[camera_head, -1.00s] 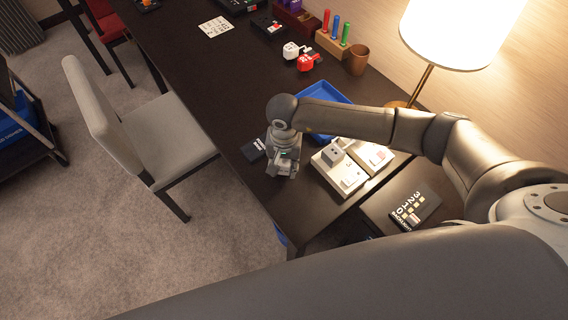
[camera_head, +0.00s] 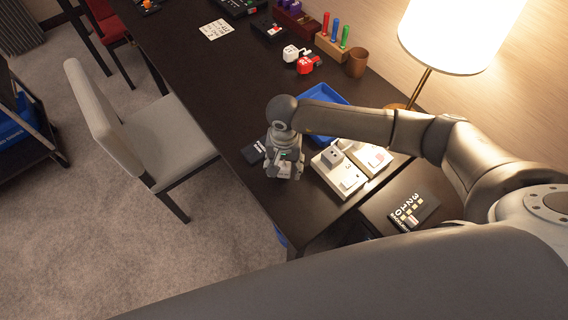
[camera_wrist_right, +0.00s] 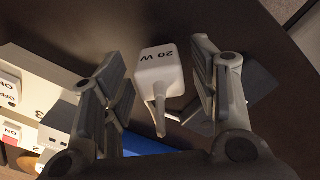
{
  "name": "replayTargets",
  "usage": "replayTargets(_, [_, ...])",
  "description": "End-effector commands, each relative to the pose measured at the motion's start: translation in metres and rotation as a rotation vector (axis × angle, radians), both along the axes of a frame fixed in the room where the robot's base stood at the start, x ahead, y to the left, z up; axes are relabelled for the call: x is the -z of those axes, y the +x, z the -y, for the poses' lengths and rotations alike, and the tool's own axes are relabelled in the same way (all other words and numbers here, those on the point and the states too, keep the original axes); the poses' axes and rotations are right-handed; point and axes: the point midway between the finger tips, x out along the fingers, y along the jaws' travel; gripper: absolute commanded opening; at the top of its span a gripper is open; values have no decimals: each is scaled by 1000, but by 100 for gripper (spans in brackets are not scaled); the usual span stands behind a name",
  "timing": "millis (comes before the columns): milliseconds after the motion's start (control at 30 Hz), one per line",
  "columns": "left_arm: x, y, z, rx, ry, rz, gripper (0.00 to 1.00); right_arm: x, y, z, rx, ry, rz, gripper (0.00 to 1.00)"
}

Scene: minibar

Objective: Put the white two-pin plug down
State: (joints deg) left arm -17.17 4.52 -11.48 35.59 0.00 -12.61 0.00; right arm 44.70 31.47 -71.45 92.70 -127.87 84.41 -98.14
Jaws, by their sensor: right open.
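The white two-pin plug (camera_wrist_right: 160,72), marked "20 W", sits at the dark desk surface in the right wrist view. Its pale prong end points down in that picture. My right gripper (camera_head: 285,170) is low over the desk's near edge, left of the white socket boards. The wrist view shows its fingers (camera_wrist_right: 160,88) open, one on each side of the plug, with gaps between. In the head view the gripper mostly hides the plug. My left gripper is not in view.
A blue tray (camera_head: 318,93) lies behind, a dark card (camera_head: 253,153) to the left. A lamp (camera_head: 455,30) stands at the right. The desk's middle is clear.

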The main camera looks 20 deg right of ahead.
Motion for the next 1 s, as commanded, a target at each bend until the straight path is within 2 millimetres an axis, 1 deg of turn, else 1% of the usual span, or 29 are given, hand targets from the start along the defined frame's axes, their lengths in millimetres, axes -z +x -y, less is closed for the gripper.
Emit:
replayTargets(33, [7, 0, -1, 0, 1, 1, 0, -12, 3, 0, -2, 2, 8, 55])
replayTargets(100, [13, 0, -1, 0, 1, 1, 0, -30, 3, 0, -3, 3, 9, 55])
replayTargets(300, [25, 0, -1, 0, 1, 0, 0, -76, 2, 0, -2, 2, 8, 55])
replayTargets(400, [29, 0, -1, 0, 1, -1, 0, -94, 2, 0, -2, 1, 7, 55])
replayTargets(500, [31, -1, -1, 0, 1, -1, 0, -107, 2, 0, -1, 1, 5, 55])
replayTargets(600, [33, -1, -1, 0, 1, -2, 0, -115, 1, 0, -1, 1, 4, 55])
replayTargets(700, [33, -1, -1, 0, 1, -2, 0, -118, 1, 0, -1, 1, 3, 55])
replayTargets(1000, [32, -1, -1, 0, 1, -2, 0, -119, 1, 0, -1, 1, 2, 55])
